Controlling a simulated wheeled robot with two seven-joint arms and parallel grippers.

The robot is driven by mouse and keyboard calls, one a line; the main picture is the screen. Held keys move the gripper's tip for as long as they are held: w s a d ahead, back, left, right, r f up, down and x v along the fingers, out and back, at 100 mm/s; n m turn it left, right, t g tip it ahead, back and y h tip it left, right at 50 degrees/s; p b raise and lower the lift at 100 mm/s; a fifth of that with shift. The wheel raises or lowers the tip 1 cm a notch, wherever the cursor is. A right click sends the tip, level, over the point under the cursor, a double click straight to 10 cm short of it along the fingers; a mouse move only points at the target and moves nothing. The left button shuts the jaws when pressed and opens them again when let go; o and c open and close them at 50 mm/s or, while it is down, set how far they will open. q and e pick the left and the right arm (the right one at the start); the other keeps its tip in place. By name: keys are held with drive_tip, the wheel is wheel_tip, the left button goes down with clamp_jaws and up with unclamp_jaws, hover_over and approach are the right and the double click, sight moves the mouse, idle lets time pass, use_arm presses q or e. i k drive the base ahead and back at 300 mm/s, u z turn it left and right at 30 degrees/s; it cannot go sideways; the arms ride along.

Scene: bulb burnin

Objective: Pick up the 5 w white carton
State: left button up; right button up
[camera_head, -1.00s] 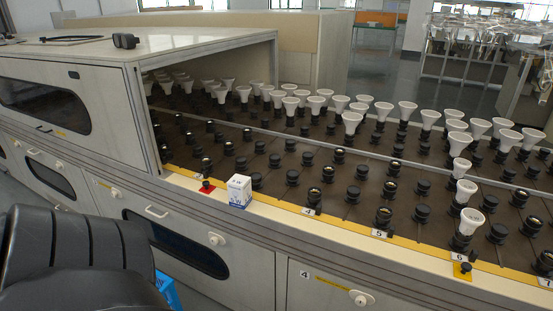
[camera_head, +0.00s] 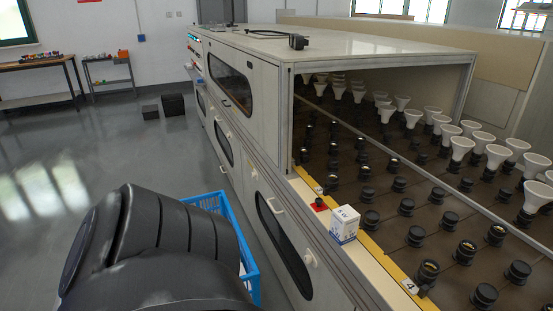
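The white carton (camera_head: 344,225) stands upright on the cream front ledge of the burn-in bench. It has blue print and what reads as "5 W" on its top. Nothing touches the carton. A large dark part of my own arm fills the lower left of the view. Neither of my grippers shows.
The bench (camera_head: 385,291) holds rows of black sockets, several with white bulbs (camera_head: 461,148). A housing (camera_head: 262,95) covers its far part. A blue crate (camera_head: 224,208) stands on the floor, partly behind my arm. The floor at left (camera_head: 110,150) is mostly clear.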

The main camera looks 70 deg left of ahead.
sight(344, 226)
drive_tip(key=u, duration=2.2)
